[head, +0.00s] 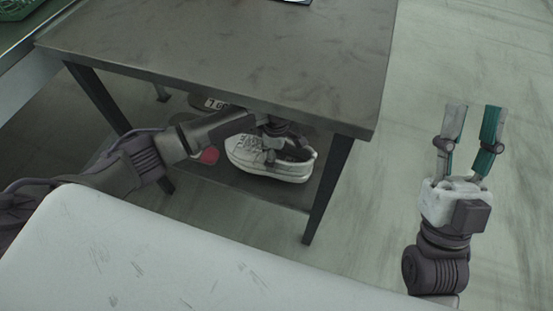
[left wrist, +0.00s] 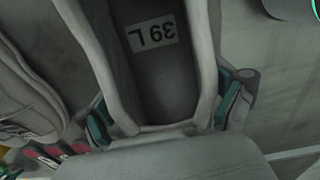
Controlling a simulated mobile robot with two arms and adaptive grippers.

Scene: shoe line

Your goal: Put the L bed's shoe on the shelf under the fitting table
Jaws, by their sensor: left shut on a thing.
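The white shoe (head: 268,164) is under the fitting table (head: 240,50), over the shelf (head: 232,184). I cannot tell if its sole rests on the shelf. My left gripper (head: 274,138) reaches in under the tabletop and is shut on this shoe. In the left wrist view, the teal pads of the left gripper (left wrist: 166,108) press on both sides of the shoe (left wrist: 205,60), and a "39 L" label shows inside it. My right gripper (head: 474,115) is open and empty, right of the table over the floor.
A dark item with a light label (head: 215,103) and a red item (head: 208,156) show beside the shoe under the table. Another shoe (left wrist: 25,95) shows at the left of the left wrist view. A table leg (head: 328,190) stands to the right. A green tray (head: 16,8) is at the upper left.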

